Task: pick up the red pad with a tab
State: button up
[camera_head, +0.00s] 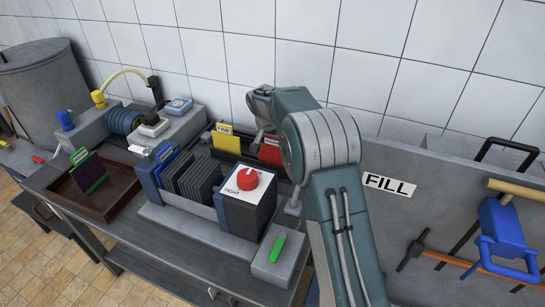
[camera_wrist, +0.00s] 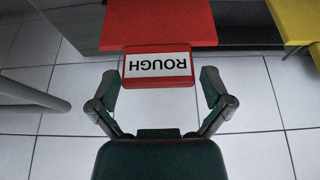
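The red pad (camera_wrist: 160,25) shows at the top of the wrist view. Its tab (camera_wrist: 128,68) has a red rim and a white label reading ROUGH, upside down in this view. My gripper (camera_wrist: 160,84) is open, with one finger on each side of the tab and a small gap visible at each side. In the head view the red pad (camera_head: 270,152) stands in a dark rack behind the red-knob box, partly hidden by my arm. My gripper (camera_head: 262,137) is above and beside it there, its fingers partly hidden.
A yellow pad (camera_head: 225,141) labelled FINE stands left of the red one. The red-knob box (camera_head: 250,205) and several dark plates (camera_head: 193,178) are in front. A tiled wall (camera_head: 220,50) rises close behind. A brown tray (camera_head: 120,195) with a green-edged pad lies left.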

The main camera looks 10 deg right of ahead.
jog(key=c, duration=0.7)
notch_tip(320, 180, up, 10)
jog(key=shift+r, duration=0.1)
